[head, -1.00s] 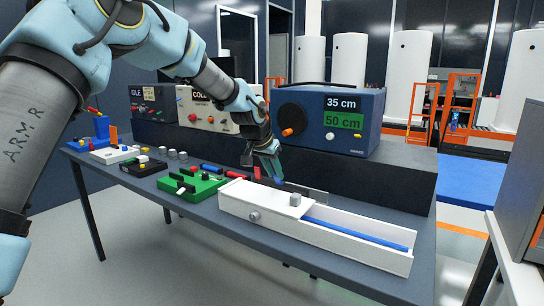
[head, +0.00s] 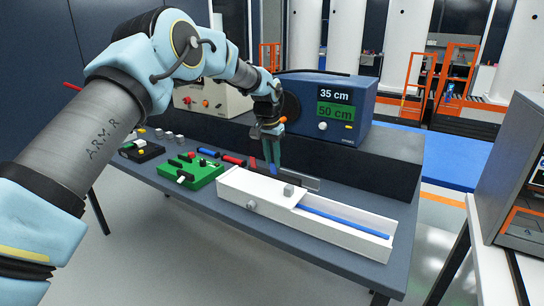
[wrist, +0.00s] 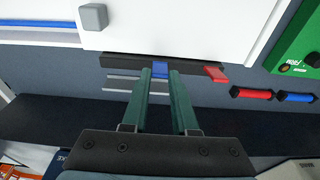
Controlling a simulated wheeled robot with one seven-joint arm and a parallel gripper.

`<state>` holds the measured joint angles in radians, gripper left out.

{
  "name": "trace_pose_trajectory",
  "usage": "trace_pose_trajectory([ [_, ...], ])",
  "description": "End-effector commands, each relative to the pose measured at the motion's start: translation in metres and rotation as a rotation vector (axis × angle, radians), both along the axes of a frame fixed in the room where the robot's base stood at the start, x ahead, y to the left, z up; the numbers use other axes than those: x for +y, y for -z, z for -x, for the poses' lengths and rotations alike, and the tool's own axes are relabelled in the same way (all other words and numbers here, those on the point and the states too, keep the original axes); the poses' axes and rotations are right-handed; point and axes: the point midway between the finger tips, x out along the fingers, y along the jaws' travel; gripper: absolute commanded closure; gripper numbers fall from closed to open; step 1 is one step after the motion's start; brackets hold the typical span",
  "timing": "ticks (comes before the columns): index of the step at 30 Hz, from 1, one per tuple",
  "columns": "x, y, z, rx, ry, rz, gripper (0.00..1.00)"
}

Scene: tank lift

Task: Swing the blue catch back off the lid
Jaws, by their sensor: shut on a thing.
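A long white box (head: 335,237) stands on the bench in the head view. Its white lid (head: 255,187) covers the left part and bears a grey knob (head: 289,190). In the wrist view the lid (wrist: 180,25) is at the top, with a dark bar (wrist: 120,62) along its edge. The blue catch (wrist: 160,69) lies at that edge, between my fingertips. My gripper (head: 271,170) points down behind the box and is shut on the blue catch. A red catch (wrist: 215,74) sits beside it, apart from my fingers. My fingers largely hide the blue catch in the head view.
A green board (head: 190,172) and small red and blue cylinders lie left of the box. A blue display unit (head: 325,108) stands on a dark raised shelf behind my gripper. A blue rod (head: 345,220) lies in the open part of the box.

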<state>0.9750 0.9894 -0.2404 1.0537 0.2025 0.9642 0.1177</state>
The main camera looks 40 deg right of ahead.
Motion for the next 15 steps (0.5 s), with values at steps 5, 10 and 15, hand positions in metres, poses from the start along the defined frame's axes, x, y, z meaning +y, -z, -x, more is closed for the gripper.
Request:
trace_pose_trajectory([
  [5,-0.0006,0.0007,0.0005,0.000,0.001,0.002,1.00],
  [10,-0.0005,0.0009,0.0005,0.001,0.000,0.001,0.63],
  [15,-0.0003,0.0006,0.0003,0.001,0.000,0.001,0.44],
])
